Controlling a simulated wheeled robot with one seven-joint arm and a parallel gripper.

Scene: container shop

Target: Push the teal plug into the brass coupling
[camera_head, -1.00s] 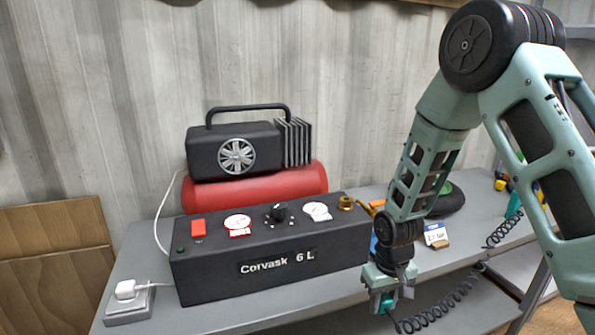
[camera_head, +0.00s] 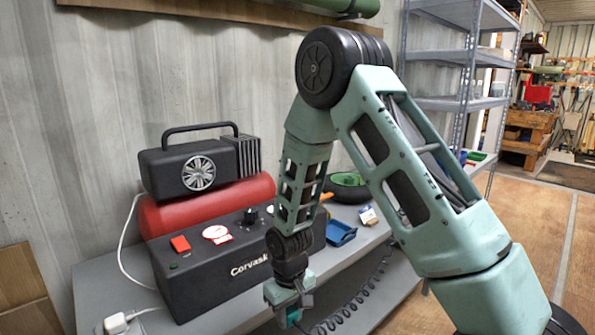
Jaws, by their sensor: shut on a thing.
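My gripper (camera_head: 292,306) hangs in front of the right part of the black Corvask box, below its top. It is shut on the teal plug (camera_head: 292,317), which shows only as a small teal piece at the fingertips. A black coiled hose (camera_head: 350,310) runs off to the right from near the plug. The brass coupling is not visible now; my arm covers the right part of the box's top. The box (camera_head: 205,283) carries a red switch, a white gauge and a black knob. The plug is apart from the box's top.
A red tank (camera_head: 200,207) with a black motor unit stands behind the box. A blue tray (camera_head: 340,233), a small card (camera_head: 368,216) and a wheel (camera_head: 347,187) lie on the grey bench to the right. A white plug (camera_head: 116,323) sits at lower left. Metal shelving (camera_head: 455,90) stands behind.

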